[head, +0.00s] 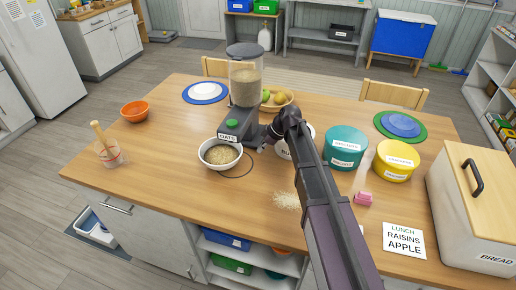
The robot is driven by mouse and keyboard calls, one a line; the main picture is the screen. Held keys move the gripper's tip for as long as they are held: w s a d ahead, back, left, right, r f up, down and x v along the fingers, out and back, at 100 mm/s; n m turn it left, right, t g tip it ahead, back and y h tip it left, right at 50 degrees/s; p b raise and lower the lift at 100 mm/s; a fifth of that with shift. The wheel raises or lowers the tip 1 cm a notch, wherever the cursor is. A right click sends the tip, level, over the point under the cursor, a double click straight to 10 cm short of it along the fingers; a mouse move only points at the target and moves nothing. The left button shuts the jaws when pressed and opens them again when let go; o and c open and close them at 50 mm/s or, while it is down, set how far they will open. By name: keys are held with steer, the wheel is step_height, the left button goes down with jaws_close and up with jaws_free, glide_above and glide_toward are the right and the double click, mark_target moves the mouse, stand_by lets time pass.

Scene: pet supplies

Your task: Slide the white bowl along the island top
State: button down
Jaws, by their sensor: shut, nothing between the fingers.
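The white bowl (205,161) stands upright on the wooden island top (165,180), below the oats dispenser (244,90). It holds tan oats. My gripper (262,146) is shut and empty, to the right of the bowl and apart from it in the picture. My arm reaches in from the lower right and hides part of the island top. A thin dark curved line lies on the wood just right of the bowl. Whether the bowl touches the dispenser's base cannot be told.
Spilled oats (287,201) lie nearer the front edge. An orange bowl (135,110) and a cup with a wooden tool (110,154) stand left. Teal (344,149) and yellow (396,162) tubs stand right. Left-front wood is clear.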

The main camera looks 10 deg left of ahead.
steer(key=shift+r, duration=0.1)
